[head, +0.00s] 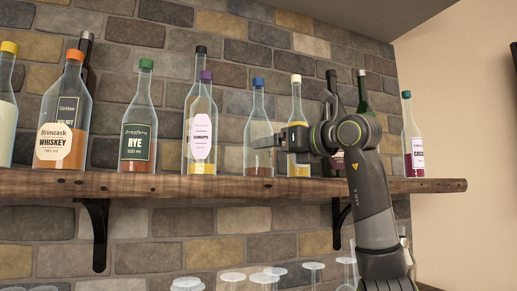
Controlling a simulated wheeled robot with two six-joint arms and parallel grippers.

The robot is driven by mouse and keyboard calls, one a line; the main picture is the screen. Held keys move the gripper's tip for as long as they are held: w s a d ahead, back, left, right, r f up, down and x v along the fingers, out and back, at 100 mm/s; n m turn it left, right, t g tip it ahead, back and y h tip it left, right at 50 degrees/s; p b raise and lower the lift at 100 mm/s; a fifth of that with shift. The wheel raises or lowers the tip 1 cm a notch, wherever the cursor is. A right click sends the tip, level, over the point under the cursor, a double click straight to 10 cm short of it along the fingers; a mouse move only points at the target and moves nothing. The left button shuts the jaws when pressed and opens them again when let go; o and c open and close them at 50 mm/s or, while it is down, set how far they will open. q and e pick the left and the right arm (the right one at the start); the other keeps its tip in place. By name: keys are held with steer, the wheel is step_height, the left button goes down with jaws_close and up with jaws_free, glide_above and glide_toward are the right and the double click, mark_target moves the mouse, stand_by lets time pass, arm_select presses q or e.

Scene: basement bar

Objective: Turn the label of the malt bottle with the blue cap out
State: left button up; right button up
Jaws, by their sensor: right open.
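The malt bottle with the blue cap (258,100) stands upright on the wooden shelf, right of the middle. It is clear glass with a little amber liquid low down. No label shows on the side facing me. My right gripper (268,141) reaches in from the right at the bottle's mid-height. Its grey finger overlaps the bottle's right part in the picture; I cannot tell whether it touches. The jaws are open and seen side-on. My left gripper is not in view.
A purple-capped bottle (202,130) stands close on the left and a cream-capped bottle (297,105) close on the right, partly behind my gripper. More bottles line the wooden shelf (150,186). Upturned glasses (265,275) show below. A brick wall is behind.

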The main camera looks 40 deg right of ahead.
steer(key=shift+w, duration=0.55)
steer(key=w, duration=0.4)
steer(key=shift+w+a, duration=0.1)
steer(key=shift+a, duration=0.1)
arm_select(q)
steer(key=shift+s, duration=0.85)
arm_select(e)
steer(key=shift+w, duration=0.85)
steer(key=c, duration=0.9)
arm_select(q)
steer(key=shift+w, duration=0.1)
arm_select(e)
steer(key=shift+m+h, duration=1.5)
steer(key=shift+h, duration=0.8)
steer(key=o, duration=0.8)
